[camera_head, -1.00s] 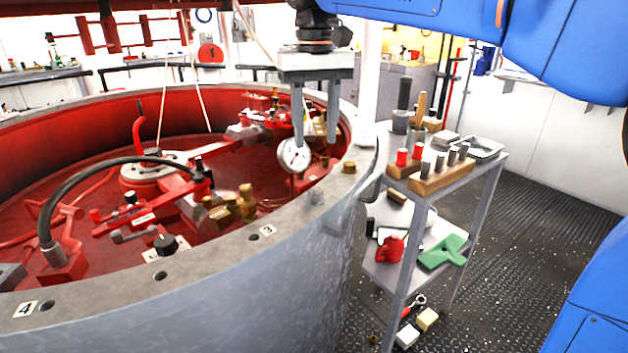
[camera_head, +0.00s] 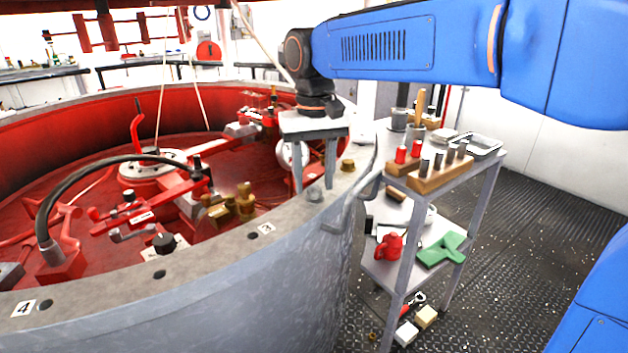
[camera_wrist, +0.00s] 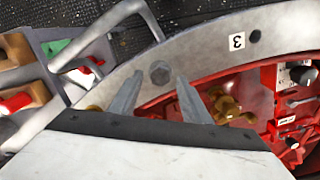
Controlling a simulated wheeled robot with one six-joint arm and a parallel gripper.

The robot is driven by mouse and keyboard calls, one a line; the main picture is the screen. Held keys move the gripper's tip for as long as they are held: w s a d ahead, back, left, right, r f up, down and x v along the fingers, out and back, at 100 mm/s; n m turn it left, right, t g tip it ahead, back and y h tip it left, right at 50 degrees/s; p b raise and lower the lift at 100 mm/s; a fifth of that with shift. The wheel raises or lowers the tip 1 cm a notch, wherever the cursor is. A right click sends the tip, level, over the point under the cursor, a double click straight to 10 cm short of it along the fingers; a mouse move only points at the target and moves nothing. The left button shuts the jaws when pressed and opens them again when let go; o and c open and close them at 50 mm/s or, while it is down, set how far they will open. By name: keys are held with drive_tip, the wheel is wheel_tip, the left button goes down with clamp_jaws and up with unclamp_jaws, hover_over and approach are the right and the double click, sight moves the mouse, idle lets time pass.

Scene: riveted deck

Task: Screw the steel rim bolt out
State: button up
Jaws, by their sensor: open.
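The steel rim bolt (camera_head: 315,195) is a grey hex head on the flat top of the round grey rim (camera_head: 205,258). In the wrist view the bolt (camera_wrist: 160,72) shows its head, just beyond and between the fingertips. My gripper (camera_head: 315,188) points down over the rim with its fingers open, one on each side of the bolt. In the wrist view a gap shows between the fingertips (camera_wrist: 160,80) and neither visibly touches the bolt. How far down the fingers reach beside the head is hard to tell.
A brass bolt (camera_head: 347,165) sits close by on the rim. A grey handle (camera_head: 345,215) stands off the outer wall. A trolley (camera_head: 487,172) with a wooden peg block (camera_head: 440,178) is to the right. Red machinery fills the tank. Empty holes lie near the label 3 (camera_head: 267,228).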

drive_tip(key=shift+f, duration=0.3)
drive_tip(key=c, duration=1)
drive_tip(key=shift+n, duration=2.4)
drive_tip(key=shift+c, duration=0.2)
drive_tip(key=o, duration=1)
drive_tip(key=shift+o, duration=0.2)
